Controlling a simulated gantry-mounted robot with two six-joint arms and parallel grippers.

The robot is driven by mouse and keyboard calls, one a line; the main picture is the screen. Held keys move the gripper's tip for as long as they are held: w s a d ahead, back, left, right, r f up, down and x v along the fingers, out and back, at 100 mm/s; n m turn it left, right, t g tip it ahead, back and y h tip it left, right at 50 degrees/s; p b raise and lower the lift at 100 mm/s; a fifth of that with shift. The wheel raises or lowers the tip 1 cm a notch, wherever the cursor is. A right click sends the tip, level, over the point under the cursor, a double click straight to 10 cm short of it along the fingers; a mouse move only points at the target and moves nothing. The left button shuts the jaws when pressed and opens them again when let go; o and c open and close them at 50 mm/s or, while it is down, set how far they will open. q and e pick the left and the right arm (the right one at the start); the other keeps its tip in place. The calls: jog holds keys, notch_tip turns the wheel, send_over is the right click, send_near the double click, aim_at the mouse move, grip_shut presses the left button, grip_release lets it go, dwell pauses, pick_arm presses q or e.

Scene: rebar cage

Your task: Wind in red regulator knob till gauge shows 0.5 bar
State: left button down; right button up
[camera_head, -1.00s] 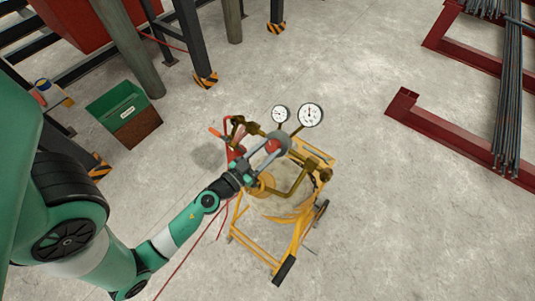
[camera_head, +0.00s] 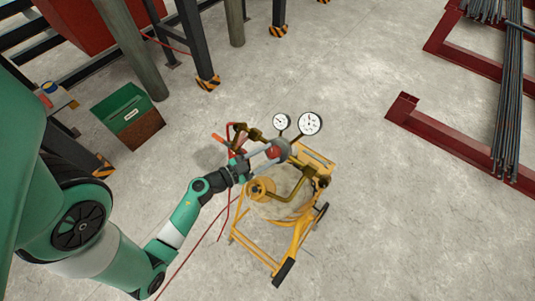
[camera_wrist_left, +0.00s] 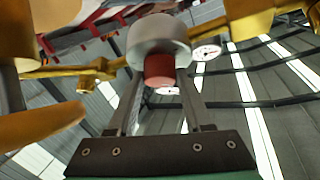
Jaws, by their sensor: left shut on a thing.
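The red regulator knob (camera_head: 272,152) sits on the front of the grey round regulator body (camera_head: 282,147), above the yellow cart. In the left wrist view the knob (camera_wrist_left: 160,70) shows between my fingers, below the pale regulator body (camera_wrist_left: 158,38). My left gripper (camera_head: 268,155) is shut on the knob, a finger on each side. Two round white gauges, a small one (camera_head: 281,121) and a larger one (camera_head: 310,123), stand behind the regulator. Their needles are too small to read for sure. My right gripper is not in view.
The yellow cart (camera_head: 268,250) carries the regulator and brass pipework (camera_head: 300,185). A red hose (camera_head: 222,215) runs along the floor on the left. A green bin (camera_head: 125,112) stands at the back left. Red steel beams (camera_head: 455,145) with rebar lie at the right.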

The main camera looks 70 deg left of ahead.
pick_arm(q)
jog(key=shift+c, duration=1.6)
grip_release()
jog(key=v, duration=1.1)
jog(key=shift+s+d, duration=0.2)
jog(key=shift+s, duration=0.15)
